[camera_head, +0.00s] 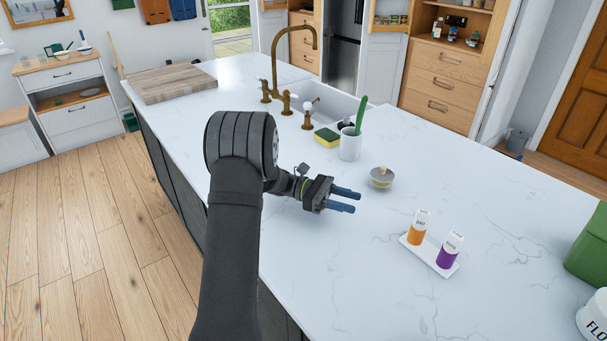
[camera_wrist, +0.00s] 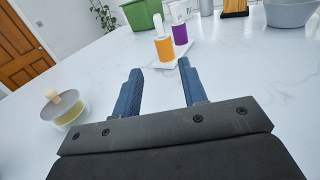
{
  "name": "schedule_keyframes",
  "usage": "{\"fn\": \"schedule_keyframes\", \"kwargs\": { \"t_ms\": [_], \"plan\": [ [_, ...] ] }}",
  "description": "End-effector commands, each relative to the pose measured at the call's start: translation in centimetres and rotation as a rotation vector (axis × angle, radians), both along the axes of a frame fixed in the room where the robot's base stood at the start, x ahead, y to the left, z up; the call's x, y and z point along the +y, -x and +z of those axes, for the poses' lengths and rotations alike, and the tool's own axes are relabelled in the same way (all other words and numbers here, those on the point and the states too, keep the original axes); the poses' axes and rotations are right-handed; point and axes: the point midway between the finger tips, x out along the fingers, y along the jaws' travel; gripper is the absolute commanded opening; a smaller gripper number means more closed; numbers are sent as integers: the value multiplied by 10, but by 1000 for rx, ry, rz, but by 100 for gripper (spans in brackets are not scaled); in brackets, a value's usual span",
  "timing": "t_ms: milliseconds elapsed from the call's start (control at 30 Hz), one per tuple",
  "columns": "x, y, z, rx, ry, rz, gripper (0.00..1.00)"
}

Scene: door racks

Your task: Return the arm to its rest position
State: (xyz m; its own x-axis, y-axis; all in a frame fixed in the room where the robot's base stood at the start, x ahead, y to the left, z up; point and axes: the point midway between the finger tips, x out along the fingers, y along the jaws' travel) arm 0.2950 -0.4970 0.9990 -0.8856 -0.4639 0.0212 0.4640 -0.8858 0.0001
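My gripper (camera_head: 346,201) is held over the white marble counter (camera_head: 340,270), its blue fingers pointing right in the head view. In the wrist view the two fingers (camera_wrist: 160,88) stand apart with only bare counter between them, so it is open and empty. My dark arm reaches in from the bottom of the head view and bends toward the counter.
A small lidded jar (camera_head: 381,178) stands close beyond the fingertips.

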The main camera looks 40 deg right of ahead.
Motion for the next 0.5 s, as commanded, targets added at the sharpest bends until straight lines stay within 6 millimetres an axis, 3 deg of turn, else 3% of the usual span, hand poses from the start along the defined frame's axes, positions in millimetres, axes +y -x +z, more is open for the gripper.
{"fn": "schedule_keyframes", "kwargs": {
  "t_ms": [167, 500],
  "plan": [
    [-9, 17, 1, 1, 1, -2, 39],
    [-40, 77, 2, 0, 0, -4, 39]
  ]
}}
